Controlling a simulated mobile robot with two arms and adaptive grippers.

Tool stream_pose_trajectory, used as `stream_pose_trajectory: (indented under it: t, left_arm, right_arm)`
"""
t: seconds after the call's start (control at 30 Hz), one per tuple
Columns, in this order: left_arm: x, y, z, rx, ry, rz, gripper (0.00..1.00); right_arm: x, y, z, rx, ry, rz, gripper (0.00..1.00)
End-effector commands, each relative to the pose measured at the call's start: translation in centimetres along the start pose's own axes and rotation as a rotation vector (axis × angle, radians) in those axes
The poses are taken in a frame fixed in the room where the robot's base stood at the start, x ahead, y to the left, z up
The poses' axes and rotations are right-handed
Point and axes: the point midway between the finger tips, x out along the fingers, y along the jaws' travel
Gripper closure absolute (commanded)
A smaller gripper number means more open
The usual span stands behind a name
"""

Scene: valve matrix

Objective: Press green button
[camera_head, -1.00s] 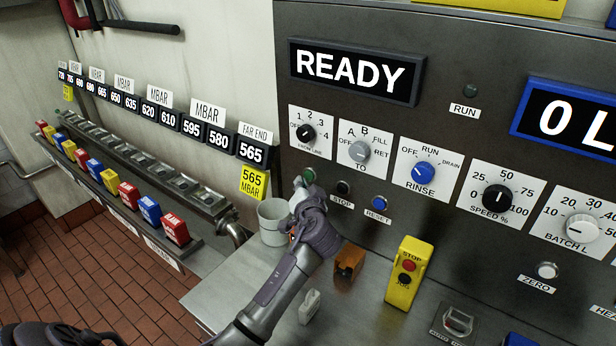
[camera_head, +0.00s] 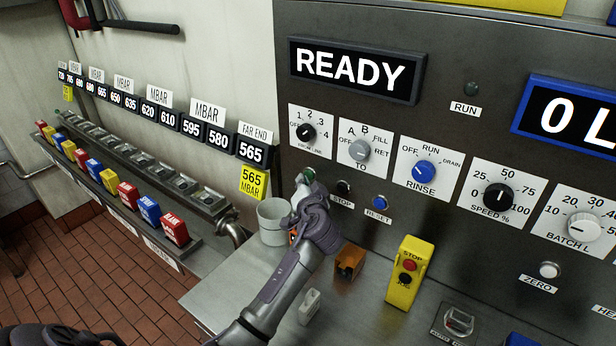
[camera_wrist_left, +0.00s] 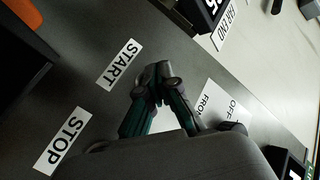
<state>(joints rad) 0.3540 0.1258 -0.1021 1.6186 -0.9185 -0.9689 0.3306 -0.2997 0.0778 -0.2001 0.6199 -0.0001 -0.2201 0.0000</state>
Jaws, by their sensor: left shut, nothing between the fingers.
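The green button (camera_head: 309,173) is on the steel control panel (camera_head: 450,130), below the "FROM LINE" dial and left of the black STOP button (camera_head: 344,187). My left gripper (camera_head: 303,182) is shut and empty, its fingertips right at the green button and partly covering it. I cannot tell whether they touch it. In the left wrist view, the closed fingertips (camera_wrist_left: 160,76) are beside the START label (camera_wrist_left: 120,63); the button is hidden behind them. My right gripper is not in view.
A blue RESET button (camera_head: 379,203) is right of STOP. A grey cup (camera_head: 272,222) stands close to the left gripper on the steel counter (camera_head: 225,285). An orange block (camera_head: 348,262) and a yellow stop box (camera_head: 409,272) are to its right.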

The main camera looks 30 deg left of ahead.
Motion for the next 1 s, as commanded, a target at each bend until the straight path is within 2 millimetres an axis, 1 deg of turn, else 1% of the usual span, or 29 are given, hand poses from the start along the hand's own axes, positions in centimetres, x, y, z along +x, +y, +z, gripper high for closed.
stream_pose_trajectory:
  t: [1.0]
  left_arm:
    - [0.62, 0.45, -0.52, -0.001, 0.001, 0.0, 1.0]
  right_arm:
    - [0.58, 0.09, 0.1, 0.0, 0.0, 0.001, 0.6]
